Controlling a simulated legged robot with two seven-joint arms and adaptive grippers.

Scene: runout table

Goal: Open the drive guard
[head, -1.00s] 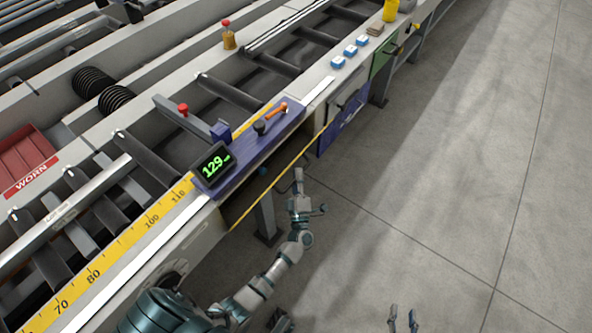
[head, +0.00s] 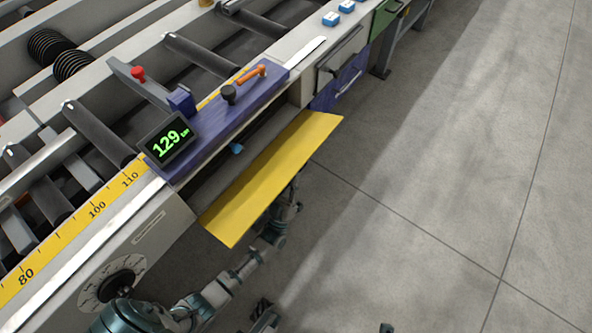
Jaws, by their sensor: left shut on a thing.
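The drive guard is a long yellow panel (head: 270,180) on the front side of the runout table. It stands out from the table side, its broad yellow face showing, with a dark gap between it and the purple plate above. My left gripper (head: 294,190) is at the panel's outer side, partly hidden under its outer edge. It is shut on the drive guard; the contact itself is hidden. Only a dark tip of what looks like my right gripper (head: 387,328) shows at the bottom edge, too little to tell its state.
A purple plate (head: 222,122) carries a black knob (head: 228,93), an orange lever (head: 250,74) and a display reading 129 (head: 168,140). A small blue part (head: 237,149) shows in the gap. A dial (head: 112,284) is at lower left. The floor right of the table is clear.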

